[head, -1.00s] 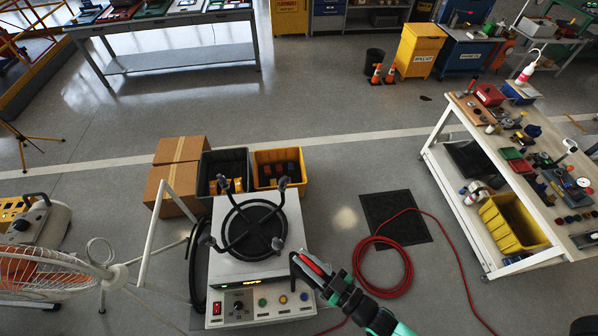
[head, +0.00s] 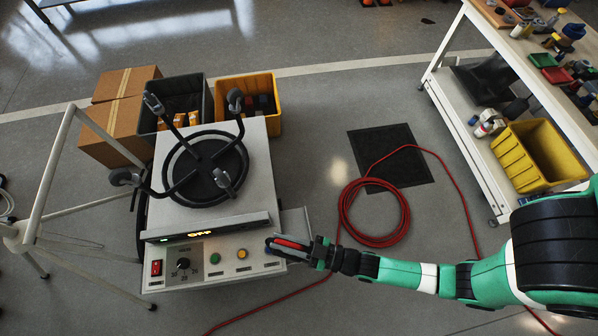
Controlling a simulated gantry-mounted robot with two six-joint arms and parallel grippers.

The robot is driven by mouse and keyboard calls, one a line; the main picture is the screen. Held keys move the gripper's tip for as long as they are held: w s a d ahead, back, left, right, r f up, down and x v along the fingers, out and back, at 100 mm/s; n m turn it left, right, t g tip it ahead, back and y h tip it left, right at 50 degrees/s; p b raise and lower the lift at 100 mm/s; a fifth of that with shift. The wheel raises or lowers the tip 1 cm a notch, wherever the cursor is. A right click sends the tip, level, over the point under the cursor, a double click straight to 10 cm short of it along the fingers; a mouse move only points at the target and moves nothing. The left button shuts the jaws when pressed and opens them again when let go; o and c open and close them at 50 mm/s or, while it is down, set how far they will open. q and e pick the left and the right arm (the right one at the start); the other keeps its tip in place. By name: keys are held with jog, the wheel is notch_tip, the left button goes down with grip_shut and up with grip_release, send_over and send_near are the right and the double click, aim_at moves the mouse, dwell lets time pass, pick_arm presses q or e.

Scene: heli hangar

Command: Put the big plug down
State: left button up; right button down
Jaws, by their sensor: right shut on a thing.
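My right gripper (head: 290,248) comes in from the right and is at the front right corner of the white machine (head: 215,270). It is shut on a small red and dark piece, which I take to be the big plug (head: 290,243). The dark fingers hide most of it. I cannot tell whether the plug touches the machine's front panel or a surface beside it. A small grey side shelf (head: 296,222) shows just behind the gripper. My left gripper is not in view.
A red cable coil (head: 374,212) lies on the floor partly over a black mat (head: 411,177). A yellow bin (head: 277,126), a dark bin (head: 150,112) and cardboard boxes (head: 120,110) stand behind the machine. A white workbench (head: 455,105) is at right.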

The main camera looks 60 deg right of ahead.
pick_arm(q)
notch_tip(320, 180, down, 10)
jog(key=b, duration=0.7)
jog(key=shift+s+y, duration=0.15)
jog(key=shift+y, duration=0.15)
pick_arm(e)
notch_tip(320, 180, down, 10)
jog(key=a+y, duration=0.1)
jog(key=shift+s+a+f+n, duration=0.2)
jog(key=shift+s+a+n, duration=0.05)
jog(key=shift+s+n, duration=0.2)
pick_arm(q)
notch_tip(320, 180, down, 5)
jog(key=b, duration=0.5)
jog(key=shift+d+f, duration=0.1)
pick_arm(e)
jog(key=w+d+f, duration=0.6)
jog(key=d+f, duration=0.3)
jog(key=d, duration=0.2)
jog(key=shift+w+d, duration=0.2)
jog(key=shift+d, duration=0.05)
pick_arm(q)
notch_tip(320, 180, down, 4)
jog(key=b, duration=0.4)
jog(key=shift+b, duration=0.3)
pick_arm(e)
jog(key=f, duration=0.4)
jog(key=shift+w+d+f, duration=0.1)
jog(key=shift+w+d, duration=0.15)
jog(key=shift+d, duration=0.1)
